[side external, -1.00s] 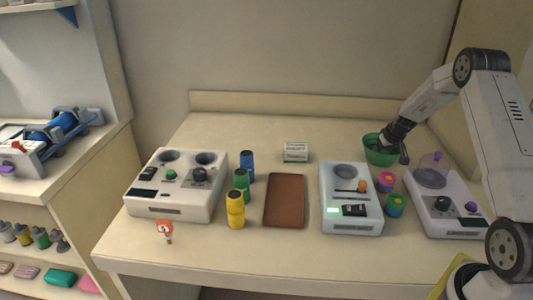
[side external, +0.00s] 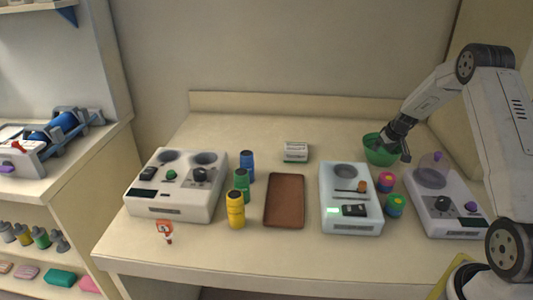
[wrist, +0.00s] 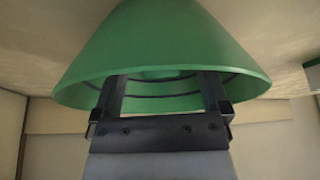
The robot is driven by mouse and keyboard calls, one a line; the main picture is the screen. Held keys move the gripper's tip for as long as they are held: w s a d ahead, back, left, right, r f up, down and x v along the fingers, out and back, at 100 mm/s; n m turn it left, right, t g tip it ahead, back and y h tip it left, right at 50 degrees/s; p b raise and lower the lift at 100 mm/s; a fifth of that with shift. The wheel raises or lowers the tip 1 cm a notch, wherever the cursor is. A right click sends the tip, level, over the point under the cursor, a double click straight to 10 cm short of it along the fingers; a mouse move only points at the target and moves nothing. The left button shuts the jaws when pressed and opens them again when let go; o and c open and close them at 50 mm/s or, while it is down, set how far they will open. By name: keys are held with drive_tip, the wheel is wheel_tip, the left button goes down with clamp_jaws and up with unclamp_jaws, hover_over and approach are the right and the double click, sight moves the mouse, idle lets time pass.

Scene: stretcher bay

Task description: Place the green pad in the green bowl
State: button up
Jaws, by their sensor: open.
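The green bowl (side external: 374,155) stands at the back right of the table, and its green wall fills the upper part of the wrist view (wrist: 165,35). My gripper (wrist: 162,88) is open, with its two dark fingers reaching past the rim into the bowl. In the side view my gripper (side external: 400,148) is at the bowl's right side. A small green shape (wrist: 165,73) shows inside the bowl between the fingers; I cannot tell whether it is the green pad or the bowl's bottom. The side view does not show the bowl's inside clearly.
White devices stand at the left (side external: 178,185), centre right (side external: 350,205) and right (side external: 445,205). Two small colourful stacks (side external: 386,181) are in front of the bowl. A brown tray (side external: 285,200) lies mid-table beside several coloured cylinders (side external: 241,185). A green-teal block (side external: 60,277) is on the lower left shelf.

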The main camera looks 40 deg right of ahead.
drive_tip(key=v, duration=1.1)
idle(0.5)
drive_tip(key=a, duration=0.7)
drive_tip(key=a+n, duration=0.1)
drive_tip(key=a, duration=0.7)
drive_tip(key=a+n+y, duration=0.1)
drive_tip(key=a, duration=0.6)
drive_tip(key=shift+s+a+g, duration=0.3)
drive_tip(key=shift+a+g, duration=0.1)
drive_tip(key=shift+n, duration=0.5)
drive_tip(key=s+a, duration=0.1)
drive_tip(key=a, duration=0.1)
drive_tip(key=s+a, duration=0.1)
drive_tip(key=a, duration=0.1)
drive_tip(key=s+a, duration=0.1)
drive_tip(key=a, duration=0.2)
drive_tip(key=shift+s+f, duration=0.15)
drive_tip(key=shift+f, duration=0.05)
drive_tip(key=s+a+f+n, duration=0.1)
drive_tip(key=s+a, duration=0.6)
drive_tip(key=shift+s+a+f+g+y, duration=0.2)
drive_tip(key=shift+s+a+g+y, duration=0.15)
drive_tip(key=shift+a+g+y, duration=0.05)
